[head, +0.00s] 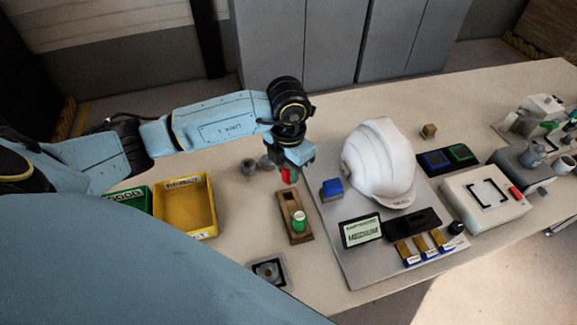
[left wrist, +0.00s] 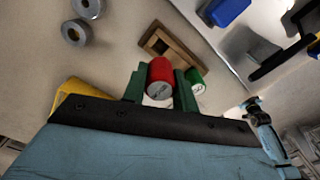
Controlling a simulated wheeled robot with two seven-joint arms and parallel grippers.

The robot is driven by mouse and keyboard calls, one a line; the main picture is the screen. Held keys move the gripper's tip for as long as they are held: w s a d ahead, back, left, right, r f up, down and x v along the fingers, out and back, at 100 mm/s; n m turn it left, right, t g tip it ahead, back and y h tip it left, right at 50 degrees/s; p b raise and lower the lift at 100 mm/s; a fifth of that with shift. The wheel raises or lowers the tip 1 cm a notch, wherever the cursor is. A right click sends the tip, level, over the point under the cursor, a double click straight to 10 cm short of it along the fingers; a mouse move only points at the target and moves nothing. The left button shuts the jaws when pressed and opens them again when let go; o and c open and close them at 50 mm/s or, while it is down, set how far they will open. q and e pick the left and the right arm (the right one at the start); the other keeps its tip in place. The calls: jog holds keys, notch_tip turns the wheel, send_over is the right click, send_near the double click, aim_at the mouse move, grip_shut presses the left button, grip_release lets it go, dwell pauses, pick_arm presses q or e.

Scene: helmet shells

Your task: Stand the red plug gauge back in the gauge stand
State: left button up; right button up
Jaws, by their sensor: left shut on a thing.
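My left gripper (head: 291,168) is shut on the red plug gauge (head: 288,175), above the far end of the wooden gauge stand (head: 303,237). In the left wrist view the red gauge (left wrist: 160,78) sits between the green fingers, its end face toward the camera. The stand (left wrist: 180,47) shows behind it with an empty rectangular opening at one end. A green plug gauge (head: 299,219) stands in the near half of the stand; it also shows in the left wrist view (left wrist: 196,84), partly behind a finger. The red gauge appears apart from the stand. My right gripper is not in view.
A white helmet (head: 380,160) rests on a grey board with a blue block (head: 331,188) and a MEDIUM display (head: 361,230). Yellow (head: 186,205) and green bins stand left of the stand. Grey rings (left wrist: 76,33) lie nearby. A small dark square fixture (head: 269,271) lies in front.

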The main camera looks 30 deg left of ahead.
aim_at(288, 182)
pick_arm(q)
jog(key=shift+f+b, duration=1.75)
jog(key=shift+f, duration=0.95)
jog(key=shift+f+b, duration=1.15)
dwell(0.4)
dwell(0.4)
jog(key=o, duration=0.9)
notch_tip(288, 182, up, 13)
jog(key=shift+r+p, duration=0.2)
jog(key=shift+p, duration=0.35)
